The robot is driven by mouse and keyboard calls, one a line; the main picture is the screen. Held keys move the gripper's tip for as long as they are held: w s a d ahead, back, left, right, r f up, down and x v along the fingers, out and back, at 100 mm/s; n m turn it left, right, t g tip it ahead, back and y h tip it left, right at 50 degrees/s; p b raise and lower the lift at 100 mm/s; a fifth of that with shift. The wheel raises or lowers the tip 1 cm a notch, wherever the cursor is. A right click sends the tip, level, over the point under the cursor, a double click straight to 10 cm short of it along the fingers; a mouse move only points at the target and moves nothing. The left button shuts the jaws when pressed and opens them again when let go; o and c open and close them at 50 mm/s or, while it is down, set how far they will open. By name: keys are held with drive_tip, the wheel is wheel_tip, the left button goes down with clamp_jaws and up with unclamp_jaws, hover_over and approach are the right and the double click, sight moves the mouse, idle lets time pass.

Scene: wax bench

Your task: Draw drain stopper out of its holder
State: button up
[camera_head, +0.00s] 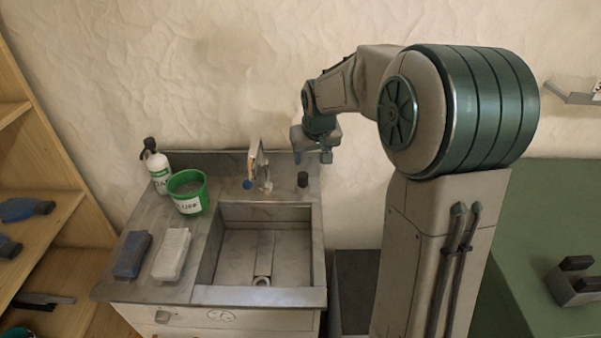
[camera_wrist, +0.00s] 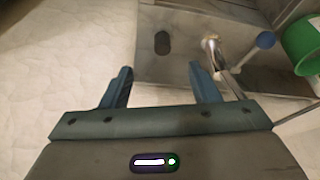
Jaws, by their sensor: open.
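A small dark upright cylinder (camera_head: 303,180), which looks like the drain stopper, stands on the back right corner of the sink deck. In the wrist view it is a dark rounded shape (camera_wrist: 162,44) beyond my fingertips, roughly centred between them. I cannot make out a separate holder around it. My gripper (camera_head: 312,156) is above and behind the stopper, near the wall, apart from it. In the wrist view its two blue fingers (camera_wrist: 161,78) are spread with nothing between them.
The faucet (camera_head: 264,178) with a blue-ended lever stands left of the stopper. The sink basin (camera_head: 245,250) in front is open. The wall is close behind.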

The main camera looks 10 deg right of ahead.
drive_tip(key=w, duration=0.3)
drive_tip(key=p, duration=0.1)
approach(303, 175)
drive_tip(key=x, duration=0.5)
drive_tip(key=shift+w+d, duration=0.15)
drive_tip(key=shift+d, duration=0.2)
drive_tip(key=shift+a+p+x, duration=0.15)
drive_tip(key=shift+p+x, duration=0.25)
drive_tip(key=shift+x, duration=0.9)
drive_tip(key=shift+a+p+x, duration=0.15)
drive_tip(key=shift+p+x, duration=0.25)
drive_tip(key=shift+x, duration=0.95)
drive_tip(key=c, duration=1)
